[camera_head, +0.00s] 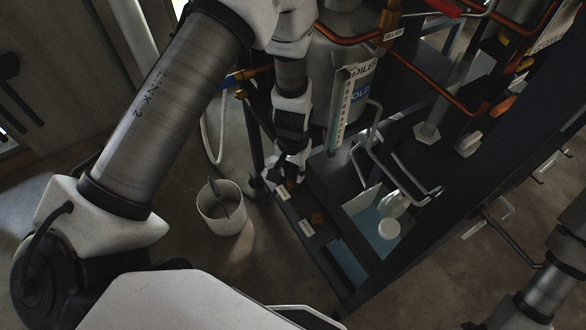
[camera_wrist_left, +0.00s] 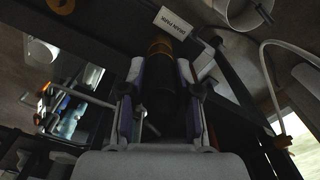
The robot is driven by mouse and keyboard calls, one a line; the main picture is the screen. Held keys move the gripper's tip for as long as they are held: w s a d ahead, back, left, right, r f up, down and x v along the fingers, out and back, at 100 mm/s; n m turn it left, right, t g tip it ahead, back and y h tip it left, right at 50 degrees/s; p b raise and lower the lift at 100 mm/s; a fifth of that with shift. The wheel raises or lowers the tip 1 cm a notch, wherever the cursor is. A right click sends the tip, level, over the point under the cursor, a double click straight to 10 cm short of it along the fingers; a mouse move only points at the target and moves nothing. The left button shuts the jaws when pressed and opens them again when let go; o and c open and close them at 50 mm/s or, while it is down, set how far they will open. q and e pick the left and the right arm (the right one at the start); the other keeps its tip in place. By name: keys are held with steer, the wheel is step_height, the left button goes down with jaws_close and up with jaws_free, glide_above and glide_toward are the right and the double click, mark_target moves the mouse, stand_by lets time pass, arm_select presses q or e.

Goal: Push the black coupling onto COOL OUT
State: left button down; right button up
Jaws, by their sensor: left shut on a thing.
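My left gripper (camera_head: 289,178) points down at the dark rail (camera_head: 330,250) of the stand in the head view. In the left wrist view its two fingers (camera_wrist_left: 163,105) are shut on the black coupling (camera_wrist_left: 160,92), one on each side. A brass-coloured ring (camera_wrist_left: 160,46) shows at the coupling's far end, close to the rail. I cannot tell whether the coupling is seated on a fitting there. A white label (camera_wrist_left: 173,22) lies beside that end, upside down and too small to read surely. I cannot make out which label is COOL OUT. My right gripper is out of view.
A white bucket (camera_head: 221,222) stands on the floor left of the rail. A second brass-coloured fitting (camera_head: 317,218) and a white label (camera_head: 306,229) sit farther along the rail. A metal tank (camera_head: 318,70), copper pipes (camera_head: 440,88) and bent metal handles (camera_head: 405,180) crowd the right.

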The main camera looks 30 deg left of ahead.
mark_target(293, 166)
arm_select(q)
steer(key=c, duration=0.7)
jaws_free()
steer(key=shift+c, duration=0.2)
step_height(293, 166, up, 7)
steer(key=p, duration=0.6)
steer(key=shift+r, duration=0.15)
step_height(293, 166, up, 12)
